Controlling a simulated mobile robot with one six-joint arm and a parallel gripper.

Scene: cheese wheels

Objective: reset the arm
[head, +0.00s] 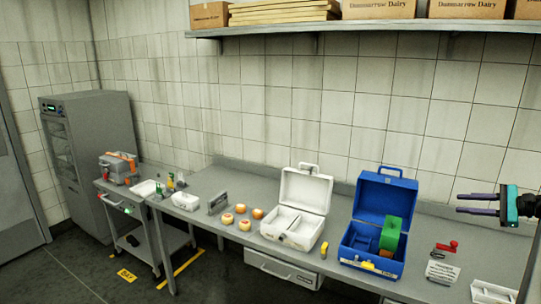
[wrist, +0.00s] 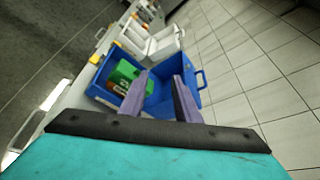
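My gripper (head: 459,203) is at the right of the head view, raised above the counter's right end and pointing left. Its two purple fingers are apart with nothing between them. In the wrist view, my gripper (wrist: 159,78) also shows a gap between its fingers. Beyond them in that view is the open blue case (wrist: 103,68), with a green block (wrist: 122,72) in it. In the head view the blue case (head: 388,196) stands open on the counter, left of my gripper and apart from it. The green block (head: 391,232) sits in its right part.
An open white case (head: 306,190) stands left of the blue one. Several cheese wheels (head: 245,225) lie farther left. A red-handled item (head: 446,247), a label card (head: 442,272) and a white tray (head: 493,293) are below my gripper. A shelf (head: 350,26) with boxes hangs above. A cart (head: 140,215) stands left.

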